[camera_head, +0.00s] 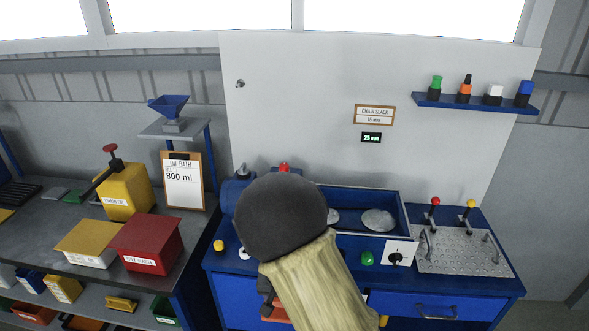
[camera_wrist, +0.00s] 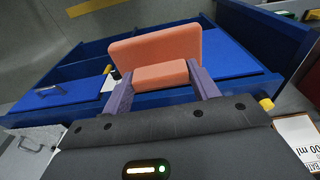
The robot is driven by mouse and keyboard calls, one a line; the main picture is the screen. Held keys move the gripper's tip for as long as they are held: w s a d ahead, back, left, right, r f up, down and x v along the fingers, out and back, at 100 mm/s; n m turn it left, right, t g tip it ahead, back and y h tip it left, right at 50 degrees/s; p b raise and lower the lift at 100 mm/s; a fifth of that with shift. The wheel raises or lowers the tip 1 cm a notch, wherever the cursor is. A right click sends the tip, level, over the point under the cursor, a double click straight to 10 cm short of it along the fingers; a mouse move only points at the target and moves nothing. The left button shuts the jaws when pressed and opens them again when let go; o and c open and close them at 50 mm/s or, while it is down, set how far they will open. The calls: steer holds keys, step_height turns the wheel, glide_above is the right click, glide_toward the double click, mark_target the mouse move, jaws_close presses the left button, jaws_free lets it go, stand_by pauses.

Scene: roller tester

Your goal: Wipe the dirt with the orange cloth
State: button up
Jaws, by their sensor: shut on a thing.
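The orange cloth (camera_wrist: 155,50) shows in the wrist view as a thick, folded-looking orange pad. My gripper (camera_wrist: 160,84) is shut on it, with one purple-grey finger at each side of its lower part. The cloth is over the front of the blue bench; I cannot tell whether it touches a surface. In the head view my arm hides most of the gripper, and only a bit of the orange cloth (camera_head: 275,315) shows below. I cannot make out any dirt clearly in either view; the bench area behind my arm is hidden.
The blue tester bench (camera_head: 490,286) carries a recessed tray with round grey discs (camera_head: 378,220), a green button (camera_head: 367,258) and a perforated plate with levers (camera_head: 462,248). On the left table stand a red bin (camera_head: 146,243), a yellow can (camera_head: 126,190) and an oil bath sign (camera_head: 183,182).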

steer(key=w+d+f, duration=0.3)
steer(key=d, duration=0.7)
steer(key=w+d+f, duration=0.4)
steer(key=d, duration=0.7)
steer(key=shift+f+n, duration=0.15)
steer(key=shift+n, duration=0.15)
